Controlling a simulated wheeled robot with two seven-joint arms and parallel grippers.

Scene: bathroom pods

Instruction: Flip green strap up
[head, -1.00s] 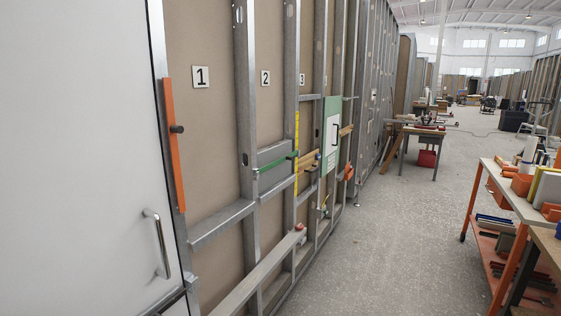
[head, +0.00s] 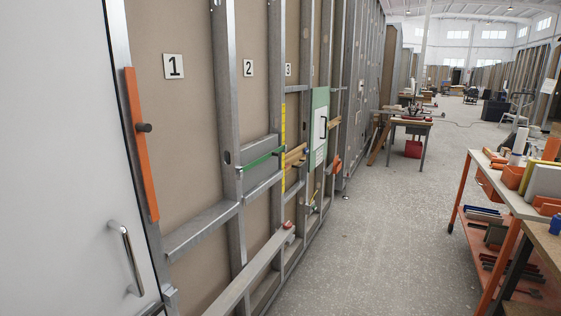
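The green strap (head: 263,159) is a thin green bar on the metal wall frame, near the panel marked 2. It lies close to level, rising slightly to the right, across a grey rail. A dark end piece shows at its right end. An orange strap (head: 141,145) with a dark knob stands upright on the frame beside the white door. Neither of my grippers shows in the head view, and the green strap is some way ahead on the left.
A white door (head: 66,160) with a metal handle (head: 126,258) is close at left. An angled beam (head: 252,270) stands low along the wall. An orange-framed cart (head: 512,245) with bins is at right. The grey floor between is clear.

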